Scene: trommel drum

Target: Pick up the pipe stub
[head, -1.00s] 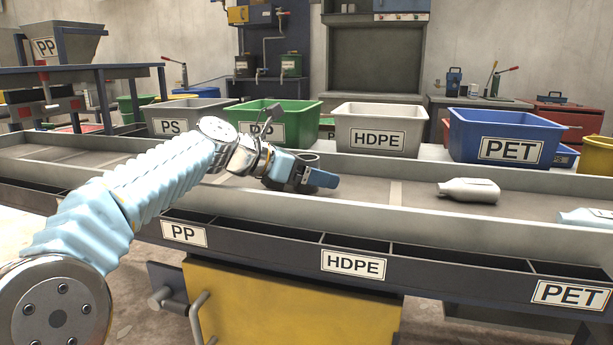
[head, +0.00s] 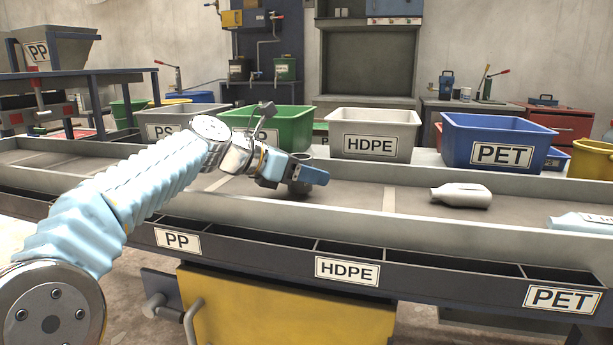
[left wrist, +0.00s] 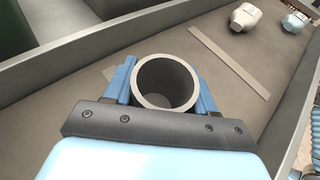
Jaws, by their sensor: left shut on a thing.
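The pipe stub (left wrist: 166,82) is a short grey hollow tube, seen from above into its open end in the left wrist view. My left gripper (head: 305,177) is shut on it, with a blue finger on each side of the tube wall. In the head view the pipe stub (head: 301,157) is mostly hidden by the fingers; only a bit of its rim shows above them. The gripper is over the grey conveyor belt. I cannot tell whether the stub touches the belt. My right gripper is not in view.
A grey bottle (head: 461,195) and a pale blue bottle (head: 585,223) lie on the belt to the right. Bins stand behind the belt: grey HDPE (head: 371,119), blue PET (head: 497,128) and a green one (head: 290,114). Labelled slots line the front edge.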

